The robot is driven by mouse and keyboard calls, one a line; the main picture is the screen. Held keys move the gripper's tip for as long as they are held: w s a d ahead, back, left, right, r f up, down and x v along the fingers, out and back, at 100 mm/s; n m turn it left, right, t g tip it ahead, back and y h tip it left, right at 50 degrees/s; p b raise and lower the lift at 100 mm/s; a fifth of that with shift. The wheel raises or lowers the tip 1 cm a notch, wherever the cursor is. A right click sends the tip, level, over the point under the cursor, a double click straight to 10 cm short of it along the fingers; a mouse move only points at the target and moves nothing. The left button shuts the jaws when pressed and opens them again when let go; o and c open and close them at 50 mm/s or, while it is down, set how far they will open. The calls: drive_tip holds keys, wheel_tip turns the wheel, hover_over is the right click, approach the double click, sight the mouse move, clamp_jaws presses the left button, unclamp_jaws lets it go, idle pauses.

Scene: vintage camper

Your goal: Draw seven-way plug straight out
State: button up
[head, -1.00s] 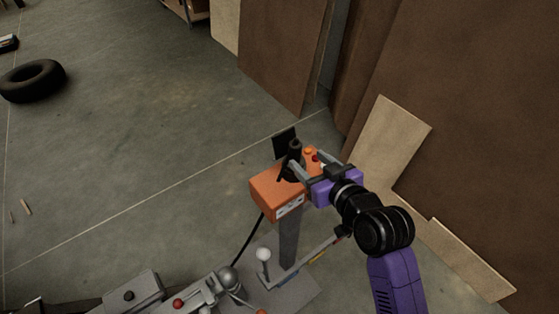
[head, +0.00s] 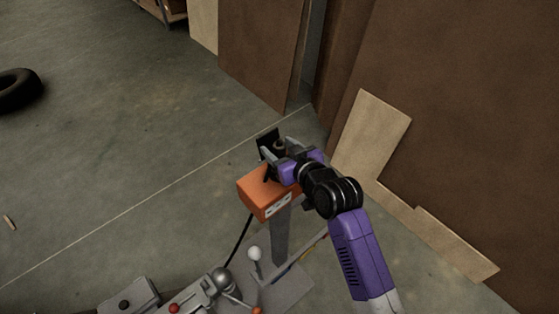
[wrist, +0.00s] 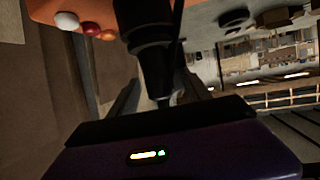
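The black seven-way plug (wrist: 150,60) hangs in front of my palm in the wrist view, with its narrow end towards me. In the head view its dark round end (head: 280,145) shows between my fingers. The orange box (head: 262,192) stands on a grey post, and its orange edge crosses the top of the wrist view. My gripper (head: 280,150) is at the box's far upper side. Its fingers (wrist: 158,90) stand apart on either side of the plug, with a gap visible on the left. Contact is hard to judge, and my wrist hides part of the box.
A black flat plate (head: 267,139) stands just behind the gripper. White, red and orange knobs (wrist: 92,29) sit on the box beside the plug. A trailer hitch (head: 218,281) and white-knobbed lever (head: 254,254) lie below.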

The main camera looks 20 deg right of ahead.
clamp_jaws()
idle(1.2)
